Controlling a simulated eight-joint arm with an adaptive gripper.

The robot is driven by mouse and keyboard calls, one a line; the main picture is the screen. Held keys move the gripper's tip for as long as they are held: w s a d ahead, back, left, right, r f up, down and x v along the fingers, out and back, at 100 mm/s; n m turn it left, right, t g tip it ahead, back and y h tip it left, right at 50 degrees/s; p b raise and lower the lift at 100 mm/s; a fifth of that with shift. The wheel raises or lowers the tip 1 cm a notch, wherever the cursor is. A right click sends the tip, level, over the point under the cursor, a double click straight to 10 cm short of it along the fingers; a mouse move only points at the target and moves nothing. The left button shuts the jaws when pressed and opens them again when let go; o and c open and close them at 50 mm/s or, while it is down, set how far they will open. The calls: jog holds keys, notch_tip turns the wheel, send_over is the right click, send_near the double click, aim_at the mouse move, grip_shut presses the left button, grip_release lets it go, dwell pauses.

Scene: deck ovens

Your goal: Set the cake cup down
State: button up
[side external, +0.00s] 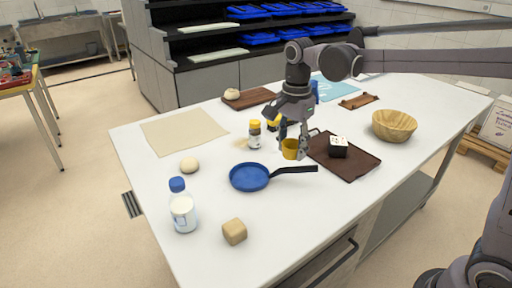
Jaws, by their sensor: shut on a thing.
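My gripper (292,146) reaches down over the middle of the white table, with its fingers on either side of a small yellow cup (290,149). It is shut on this cup, which I take to be the cake cup. The fingers hide part of the cup's rim and side. The cup looks upright and sits just left of a dark brown tray (352,168). I cannot tell whether its base touches the table.
A blue frying pan (249,177) lies in front, its handle pointing right. A yellow-capped jar (254,135) stands left of the gripper. A blue-capped bottle (182,208) and tan block (234,232) are nearer. The table's front middle is clear.

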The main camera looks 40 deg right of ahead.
jog(key=w+a+f+m, duration=0.1)
jog(key=w+a, duration=0.3)
jog(key=w, duration=0.2)
jog(key=w+a+f, duration=0.1)
jog(key=w+a, duration=0.2)
jog(key=w, duration=0.3)
send_over(201, 193)
jog(key=shift+m, duration=0.3)
notch_tip(201, 193, down, 7)
jog(key=shift+r, duration=0.1)
jog(key=shift+a+f, duration=0.1)
jog(key=shift+f, duration=2)
jog(key=shift+f, duration=0.15)
jog(key=o, duration=0.9)
jog(key=shift+o, duration=0.2)
